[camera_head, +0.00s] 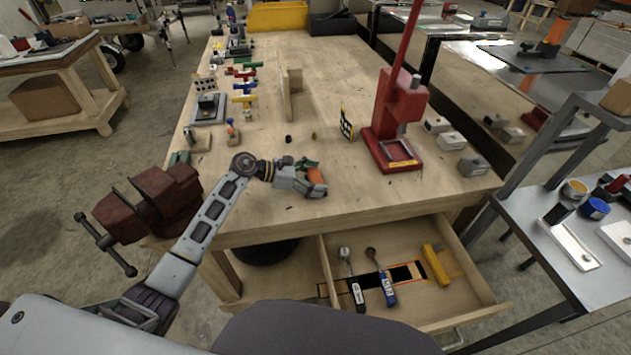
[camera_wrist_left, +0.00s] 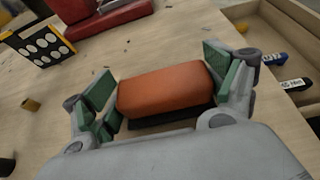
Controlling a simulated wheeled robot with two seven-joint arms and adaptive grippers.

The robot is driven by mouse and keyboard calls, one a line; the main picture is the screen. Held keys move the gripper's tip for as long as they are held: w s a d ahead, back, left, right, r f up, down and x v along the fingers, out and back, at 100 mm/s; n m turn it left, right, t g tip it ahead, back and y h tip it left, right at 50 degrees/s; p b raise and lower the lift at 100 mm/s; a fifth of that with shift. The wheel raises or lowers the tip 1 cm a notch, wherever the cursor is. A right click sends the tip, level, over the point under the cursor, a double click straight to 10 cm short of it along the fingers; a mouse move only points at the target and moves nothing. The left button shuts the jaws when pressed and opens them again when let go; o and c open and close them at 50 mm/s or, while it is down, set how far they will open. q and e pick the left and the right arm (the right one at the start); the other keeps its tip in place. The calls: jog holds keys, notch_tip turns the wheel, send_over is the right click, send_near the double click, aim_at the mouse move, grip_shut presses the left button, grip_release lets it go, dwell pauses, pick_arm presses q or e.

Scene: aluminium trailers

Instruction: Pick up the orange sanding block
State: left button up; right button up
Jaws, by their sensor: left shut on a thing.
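The orange sanding block (camera_head: 316,175) is at the near part of the wooden workbench. My left gripper (camera_head: 312,178) is around it and shut on it. In the left wrist view the block (camera_wrist_left: 165,88) lies between the green finger pads of my left gripper (camera_wrist_left: 166,92), with a dark strip along its underside. I cannot tell whether the block touches the bench top. My right gripper is not in view.
A red press (camera_head: 397,125) stands to the right on the workbench (camera_head: 335,75). A dark red vise (camera_head: 150,205) is at the near left corner. An open drawer (camera_head: 465,285) with tools juts out below. Several clamps line the left edge; the bench middle is mostly clear.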

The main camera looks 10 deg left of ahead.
aim_at(316, 177)
pick_arm(q)
jog(key=shift+r, duration=0.65)
notch_tip(316, 177, up, 8)
jog(key=shift+f+b, duration=0.15)
jog(key=shift+b, duration=0.2)
jog(key=shift+r, duration=0.5)
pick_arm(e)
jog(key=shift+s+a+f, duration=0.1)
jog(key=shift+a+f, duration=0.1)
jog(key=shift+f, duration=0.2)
